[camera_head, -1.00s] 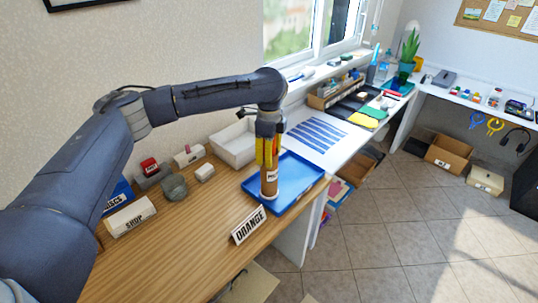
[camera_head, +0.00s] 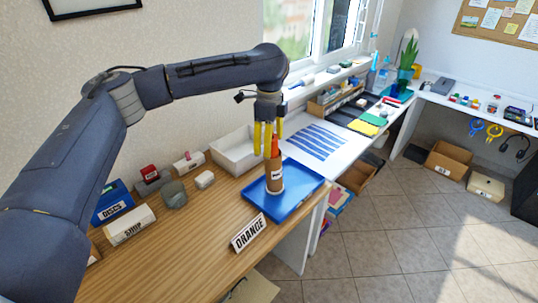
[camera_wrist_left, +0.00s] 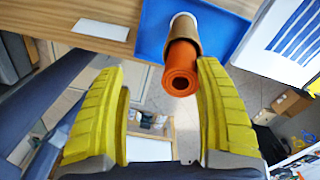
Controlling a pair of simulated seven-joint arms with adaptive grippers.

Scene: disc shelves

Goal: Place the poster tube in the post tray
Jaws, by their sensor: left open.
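The poster tube, a brown cardboard cylinder with an orange roll in its top (camera_head: 274,175), stands upright in the blue tray (camera_head: 305,181) on the wooden desk. It also shows in the left wrist view (camera_wrist_left: 182,70), near the right finger. My left gripper (camera_head: 269,138) is open, with yellow fingers, just above and around the top of the orange roll. In the left wrist view my left gripper (camera_wrist_left: 163,110) has its fingers well apart, and the tube is not clamped. My right gripper is not in view.
An "ORANGE" sign (camera_head: 249,232) stands in front of the tray. A white open bin (camera_head: 236,148) stands behind it. A "SHOP" box (camera_head: 129,224), a blue "DISCS" box (camera_head: 113,204) and small items stand to the left. The desk's front middle is clear.

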